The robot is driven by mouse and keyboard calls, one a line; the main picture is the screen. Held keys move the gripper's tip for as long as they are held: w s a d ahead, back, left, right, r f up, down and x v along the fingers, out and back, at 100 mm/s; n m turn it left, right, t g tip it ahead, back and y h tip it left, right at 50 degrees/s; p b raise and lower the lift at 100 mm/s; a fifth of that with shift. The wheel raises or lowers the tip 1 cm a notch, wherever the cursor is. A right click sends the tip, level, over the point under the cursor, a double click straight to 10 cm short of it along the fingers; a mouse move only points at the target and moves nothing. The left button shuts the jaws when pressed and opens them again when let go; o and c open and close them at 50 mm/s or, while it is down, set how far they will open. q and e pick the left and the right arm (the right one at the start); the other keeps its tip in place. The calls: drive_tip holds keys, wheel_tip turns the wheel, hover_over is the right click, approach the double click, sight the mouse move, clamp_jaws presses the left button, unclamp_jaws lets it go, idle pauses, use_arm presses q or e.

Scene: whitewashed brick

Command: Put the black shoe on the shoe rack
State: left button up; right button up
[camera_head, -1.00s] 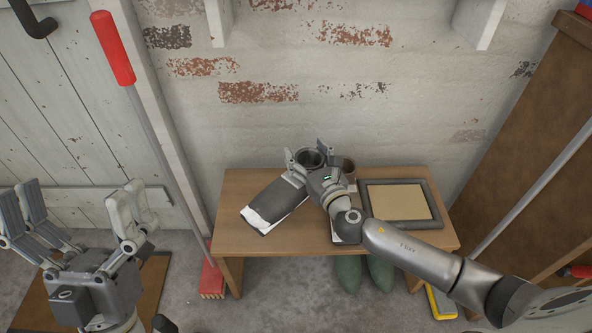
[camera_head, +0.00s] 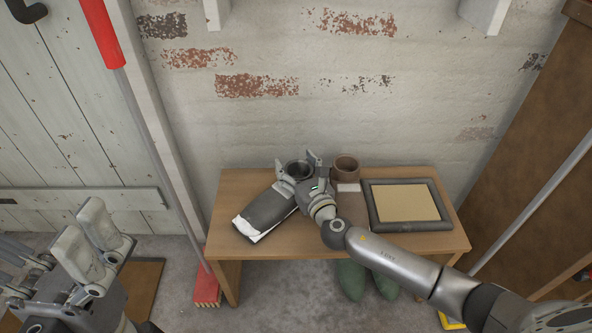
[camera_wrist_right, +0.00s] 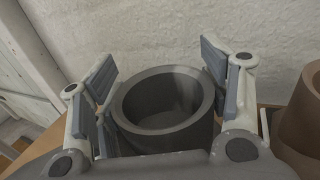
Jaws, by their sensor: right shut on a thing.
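My left gripper (camera_head: 52,255) is open and empty at the lower left, partly cut off.
A dark-framed tray (camera_head: 430,226) with a beige inside lies on the right of the top. Green boots (camera_head: 351,280) stand below. A red broom (camera_head: 207,289) leans at the left.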

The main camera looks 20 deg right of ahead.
drive_tip(key=shift+r, duration=0.15)
drive_tip(key=shift+f, duration=0.25)
drive_tip(key=o, duration=1.6)
drive_tip(key=shift+r, duration=0.15)
